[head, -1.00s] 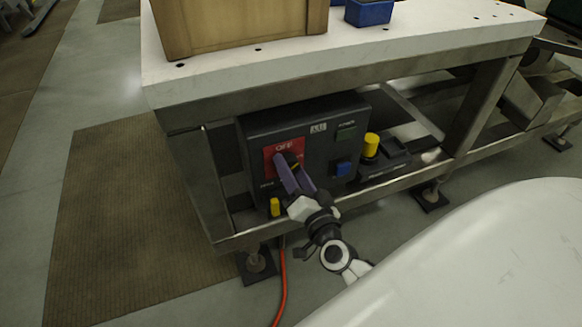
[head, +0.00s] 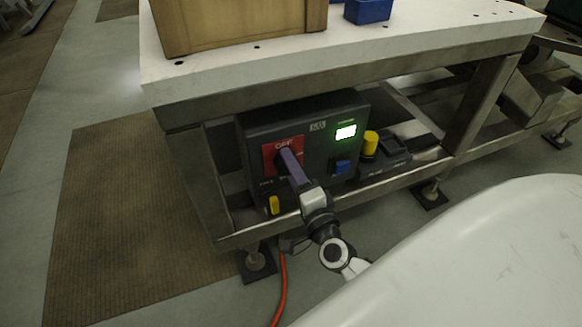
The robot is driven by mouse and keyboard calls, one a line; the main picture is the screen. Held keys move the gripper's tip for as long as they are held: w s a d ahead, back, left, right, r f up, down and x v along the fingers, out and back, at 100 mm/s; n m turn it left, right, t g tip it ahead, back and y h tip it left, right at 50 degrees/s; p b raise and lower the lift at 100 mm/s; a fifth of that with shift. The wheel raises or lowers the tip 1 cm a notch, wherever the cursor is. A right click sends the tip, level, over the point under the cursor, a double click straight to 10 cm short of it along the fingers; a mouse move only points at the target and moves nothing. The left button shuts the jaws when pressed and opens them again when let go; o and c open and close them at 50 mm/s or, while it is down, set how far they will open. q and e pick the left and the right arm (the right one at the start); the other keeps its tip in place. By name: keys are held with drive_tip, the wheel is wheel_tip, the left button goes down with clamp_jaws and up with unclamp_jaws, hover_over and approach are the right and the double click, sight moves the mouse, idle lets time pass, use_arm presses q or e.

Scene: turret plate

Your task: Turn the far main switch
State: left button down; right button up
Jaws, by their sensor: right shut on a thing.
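The main switch sits on a red plate (head: 270,160) on the front of a dark control box (head: 318,165) under the white-topped table. My right gripper (head: 287,158) reaches up from the lower right, its purple fingers shut on the switch knob. The fingers and wrist hide most of the knob, so its exact angle is hard to see. A small display (head: 346,132) on the box's upper right glows bright green-white. My left gripper is not in view.
A blue button (head: 341,167) and a small yellow part (head: 274,205) are near the gripper. A yellow knob (head: 370,143) stands right of the box. Metal table legs and a lower rail (head: 390,178) frame the space. An orange cable (head: 282,290) hangs below.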

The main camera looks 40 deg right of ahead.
idle(0.4)
drive_tip(key=o, duration=1.1)
drive_tip(key=v, duration=1)
drive_tip(key=shift+s+a, duration=0.1)
drive_tip(key=shift+s, duration=0.05)
drive_tip(key=shift+r, duration=0.1)
